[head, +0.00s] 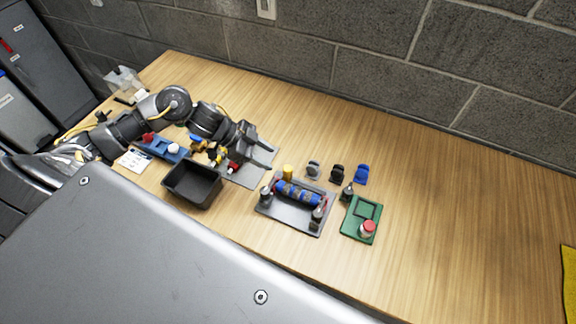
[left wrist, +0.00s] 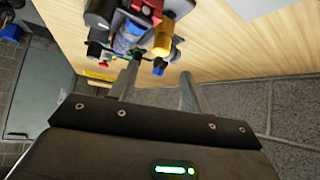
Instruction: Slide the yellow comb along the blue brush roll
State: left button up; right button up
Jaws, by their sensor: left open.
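The blue brush roll (head: 297,193) lies across a grey tray (head: 284,214), with dark bands and red parts at its ends. The yellow comb (head: 288,171) stands at the far left end of the roll; I cannot tell whether it touches it. In the left wrist view the yellow comb (left wrist: 163,38) is beyond my fingers, with the blue roll (left wrist: 128,40) to its left. My left gripper (head: 273,157) is open and empty, behind and left of the comb, apart from it. In the left wrist view its spread fingers (left wrist: 160,70) point toward the comb. My right gripper is not seen.
A black bin (head: 193,185) stands left of the tray. Grey, black and blue pads (head: 337,173) stand behind it. A green board (head: 361,219) with a red knob lies to the right. A blue fixture (head: 165,148) is near my arm. The table's right side is clear.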

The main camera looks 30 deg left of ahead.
aim_at(287, 168)
pick_arm(q)
jog(key=p+x, duration=0.1)
jog(key=x, duration=0.7)
jog(key=shift+w+d+f, duration=0.1)
jog(key=shift+d, duration=0.1)
jog(key=shift+w+d+f, duration=0.1)
jog(key=shift+d+f, duration=0.1)
jog(key=shift+f, duration=0.15)
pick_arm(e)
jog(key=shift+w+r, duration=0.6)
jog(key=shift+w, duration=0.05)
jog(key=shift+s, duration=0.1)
pick_arm(q)
jog(key=shift+c, duration=1.3)
grip_shut()
